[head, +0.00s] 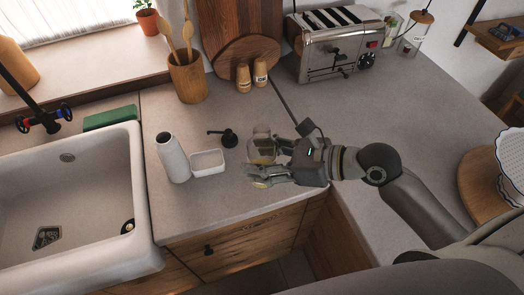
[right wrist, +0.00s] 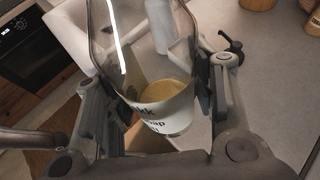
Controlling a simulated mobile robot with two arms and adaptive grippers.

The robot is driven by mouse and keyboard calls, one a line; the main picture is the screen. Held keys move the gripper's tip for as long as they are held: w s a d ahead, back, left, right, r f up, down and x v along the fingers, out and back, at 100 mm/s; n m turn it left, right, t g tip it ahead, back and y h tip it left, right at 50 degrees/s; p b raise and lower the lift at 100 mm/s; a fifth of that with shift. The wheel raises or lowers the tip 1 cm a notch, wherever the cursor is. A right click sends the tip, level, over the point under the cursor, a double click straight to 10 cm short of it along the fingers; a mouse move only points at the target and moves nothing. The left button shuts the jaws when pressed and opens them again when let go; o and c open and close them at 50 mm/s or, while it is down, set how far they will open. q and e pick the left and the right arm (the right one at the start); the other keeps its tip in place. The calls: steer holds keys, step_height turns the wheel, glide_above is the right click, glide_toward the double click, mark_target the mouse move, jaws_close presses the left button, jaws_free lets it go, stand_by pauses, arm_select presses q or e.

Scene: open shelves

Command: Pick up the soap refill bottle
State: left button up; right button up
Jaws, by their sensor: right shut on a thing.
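The soap refill bottle (right wrist: 166,92) is clear, with yellowish liquid low inside and a white band with dark lettering near its base. It sits between the two fingers of my right gripper (head: 268,160), which is shut on it. In the head view the bottle (head: 261,147) is partly hidden by the fingers, near the counter's front edge. I cannot tell whether its base touches the counter. My left gripper is not in view.
Left of my right gripper stand a black pump (head: 229,138), a white dish (head: 208,163) and a white bottle (head: 172,157). A sink (head: 75,265) lies further left. Two wooden shakers (head: 260,72) and a toaster (head: 338,45) stand behind.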

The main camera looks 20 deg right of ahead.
steer(key=shift+s+a+r, duration=0.2)
steer(key=shift+s+r, duration=0.1)
steer(key=shift+s, duration=0.35)
stand_by(0.4)
